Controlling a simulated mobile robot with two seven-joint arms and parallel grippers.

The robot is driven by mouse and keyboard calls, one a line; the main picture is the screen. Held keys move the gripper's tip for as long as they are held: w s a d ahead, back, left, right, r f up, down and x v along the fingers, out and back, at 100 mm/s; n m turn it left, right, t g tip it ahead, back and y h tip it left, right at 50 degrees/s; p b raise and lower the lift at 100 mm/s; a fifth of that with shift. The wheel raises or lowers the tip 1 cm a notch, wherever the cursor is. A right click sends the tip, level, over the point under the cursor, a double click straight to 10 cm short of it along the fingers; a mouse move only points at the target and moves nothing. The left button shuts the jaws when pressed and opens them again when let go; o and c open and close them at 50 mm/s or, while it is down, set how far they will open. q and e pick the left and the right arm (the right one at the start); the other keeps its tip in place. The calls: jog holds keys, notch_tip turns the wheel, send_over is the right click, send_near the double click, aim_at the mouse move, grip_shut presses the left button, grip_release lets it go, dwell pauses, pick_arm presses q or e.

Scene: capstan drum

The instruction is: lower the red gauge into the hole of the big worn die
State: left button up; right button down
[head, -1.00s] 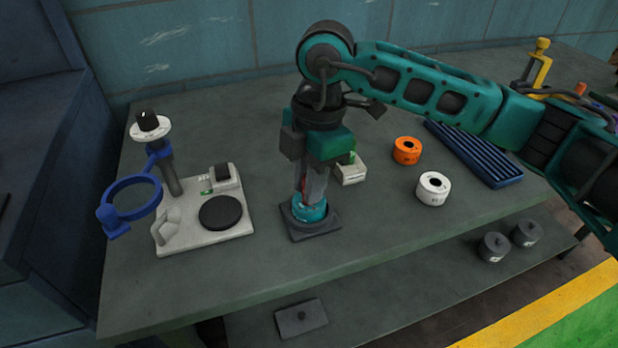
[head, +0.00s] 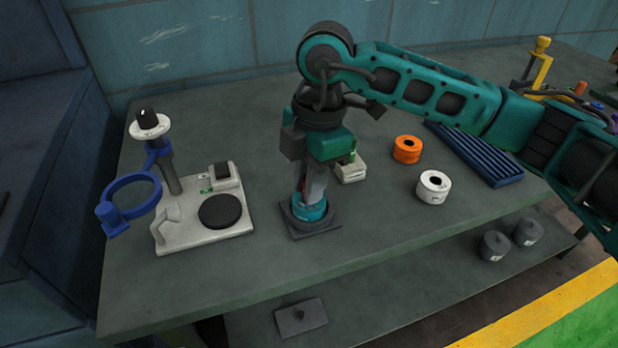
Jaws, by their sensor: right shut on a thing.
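My right gripper (head: 311,190) points down over a teal ring-shaped die (head: 309,212) that sits on a dark square base (head: 321,231) on the bench. The gripper is shut on the red gauge (head: 301,184). Only a thin red sliver of the gauge shows between the fingers; the rest is hidden. The fingertips are right at the top of the teal die, and they hide its hole. I cannot tell how far the gauge's lower end is inside it. An orange die (head: 407,150) and a white die (head: 434,187) stand to the right, each with an open hole. My left gripper is not in view.
A pale stand (head: 205,235) with a blue ring holder (head: 130,204) and a black disc (head: 220,211) is at left. A small pale box (head: 352,170) stands just behind the gripper. A dark blue ribbed tray (head: 474,153) lies at right. The front bench is clear.

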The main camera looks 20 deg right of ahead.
dwell(0.3)
jog(key=c, duration=0.9)
grip_release()
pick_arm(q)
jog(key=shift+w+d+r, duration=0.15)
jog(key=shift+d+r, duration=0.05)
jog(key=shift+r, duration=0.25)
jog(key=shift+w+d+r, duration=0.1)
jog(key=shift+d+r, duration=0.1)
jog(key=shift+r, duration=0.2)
pick_arm(e)
notch_tip(320, 180, up, 2)
jog(key=shift+w+d+r, duration=0.1)
pick_arm(q)
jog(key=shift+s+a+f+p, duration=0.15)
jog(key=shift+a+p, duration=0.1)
jog(key=shift+p, duration=0.3)
pick_arm(e)
jog(key=r, duration=0.3)
jog(key=d+r, duration=0.1)
jog(key=r, duration=0.6)
jog(key=shift+w+d+r, duration=0.1)
jog(key=shift+d+r, duration=0.05)
jog(key=shift+r, duration=0.15)
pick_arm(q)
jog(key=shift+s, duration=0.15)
